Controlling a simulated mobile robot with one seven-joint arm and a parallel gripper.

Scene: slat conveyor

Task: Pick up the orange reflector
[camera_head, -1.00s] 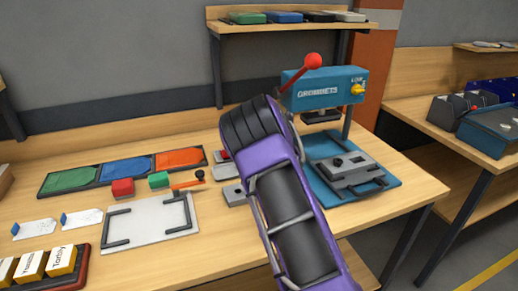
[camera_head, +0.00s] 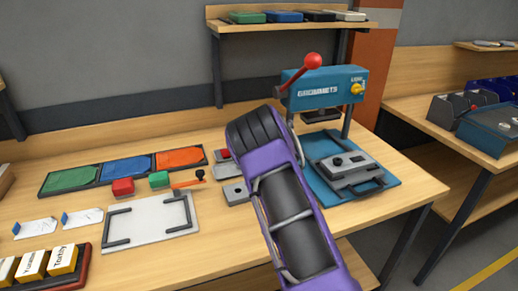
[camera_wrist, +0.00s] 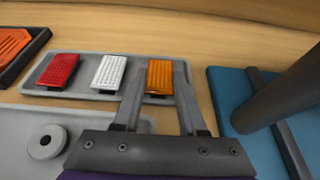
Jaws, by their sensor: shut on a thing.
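The orange reflector (camera_wrist: 160,77) is a small ribbed rectangular block at the right end of a grey tray (camera_wrist: 40,86) in the wrist view. My gripper (camera_wrist: 160,88) has one finger on each side of it and is shut on it. The reflector looks to be at tray level; I cannot tell whether it is clear of the tray. A red reflector (camera_wrist: 58,70) and a white reflector (camera_wrist: 110,71) lie to its left in the same tray. In the head view my purple arm hides the gripper and the orange reflector.
A blue grommet press (camera_head: 325,88) with a red-knobbed lever stands just right of my arm; its blue base (camera_wrist: 228,88) and dark post (camera_wrist: 290,90) are close in the wrist view. A grey block with a round knob (camera_wrist: 46,142) is near at left. A white framed board (camera_head: 150,222) lies left.

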